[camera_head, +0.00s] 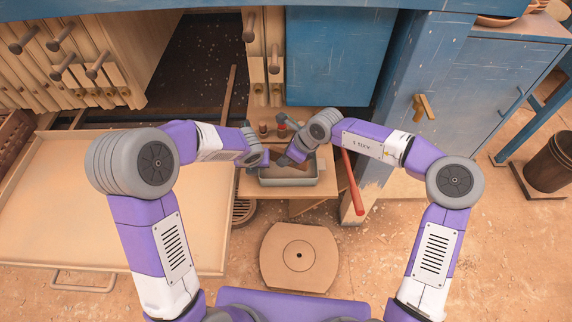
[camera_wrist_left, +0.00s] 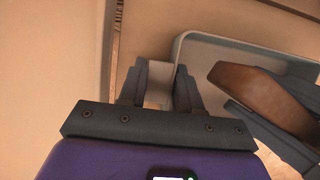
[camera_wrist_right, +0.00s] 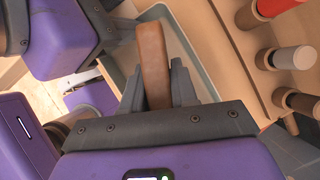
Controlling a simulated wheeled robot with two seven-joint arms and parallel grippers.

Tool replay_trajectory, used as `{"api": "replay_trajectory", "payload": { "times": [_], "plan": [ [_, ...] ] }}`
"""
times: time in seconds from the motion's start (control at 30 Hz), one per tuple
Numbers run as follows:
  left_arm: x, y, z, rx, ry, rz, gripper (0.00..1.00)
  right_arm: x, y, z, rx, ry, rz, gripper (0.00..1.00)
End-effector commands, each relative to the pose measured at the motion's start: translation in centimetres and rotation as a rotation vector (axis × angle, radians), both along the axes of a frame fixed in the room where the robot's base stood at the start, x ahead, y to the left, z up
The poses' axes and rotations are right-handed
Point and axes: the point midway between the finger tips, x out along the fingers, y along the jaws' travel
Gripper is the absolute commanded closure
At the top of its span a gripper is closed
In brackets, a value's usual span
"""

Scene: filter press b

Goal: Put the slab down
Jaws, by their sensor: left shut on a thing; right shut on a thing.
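A brown slab (camera_wrist_right: 152,62) is clamped between the fingers of my right gripper (camera_wrist_right: 158,88). The slab also shows in the left wrist view (camera_wrist_left: 255,92), at or just over the grey-blue tray (camera_wrist_left: 205,40). In the head view my right gripper (camera_head: 284,160) reaches down into the tray (camera_head: 290,181), largely hiding the slab. My left gripper (camera_wrist_left: 158,92) is shut on a pale piece (camera_wrist_left: 157,98) at the tray's side, which looks like part of the tray. I cannot tell whether the slab touches the tray's floor.
The tray stands on a small wooden shelf (camera_head: 320,188). Bottle-like pieces (camera_head: 281,124) stand behind it. A red bar (camera_head: 352,182) slopes down at the right. A wide pale tray (camera_head: 110,200) fills the left. A round-holed plate (camera_head: 300,256) lies in front.

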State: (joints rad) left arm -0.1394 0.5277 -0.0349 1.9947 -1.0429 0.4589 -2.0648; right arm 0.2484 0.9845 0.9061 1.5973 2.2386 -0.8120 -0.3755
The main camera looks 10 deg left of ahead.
Motion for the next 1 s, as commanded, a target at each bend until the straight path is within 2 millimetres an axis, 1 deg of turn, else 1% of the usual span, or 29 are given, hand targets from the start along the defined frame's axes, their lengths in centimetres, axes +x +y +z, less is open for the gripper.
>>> {"api": "replay_trajectory", "payload": {
  "times": [0.17,0.3,0.37,0.63,0.83,0.87,1.0],
  "plan": [
    [0.0,0.0,0.0,0.0,0.0,0.0,0.98,0.0,0.0,-1.3,0.001,-0.001,0.0,1.0],
    [0.0,0.0,0.0,0.0,0.0,0.0,0.98,0.0,0.1,-3.4,0.001,-0.001,0.0,1.0],
    [0.0,0.0,0.0,0.0,0.0,0.0,0.98,0.0,0.1,-4.0,0.001,-0.002,0.0,1.0],
    [0.0,0.0,0.0,0.0,0.0,0.0,0.98,0.1,0.1,-4.1,0.001,-0.003,-0.001,1.0],
    [0.0,0.0,0.0,0.0,0.0,0.0,0.98,0.0,0.1,-4.8,0.002,-0.002,-0.002,1.0],
    [0.0,0.0,0.0,0.0,0.0,0.0,0.97,0.0,0.0,-4.8,0.0,-0.001,-0.002,0.69],
    [0.0,-0.1,0.0,-0.001,0.0,-0.001,0.97,0.0,0.0,-5.0,-0.002,0.003,-0.001,0.48]
  ]
}}
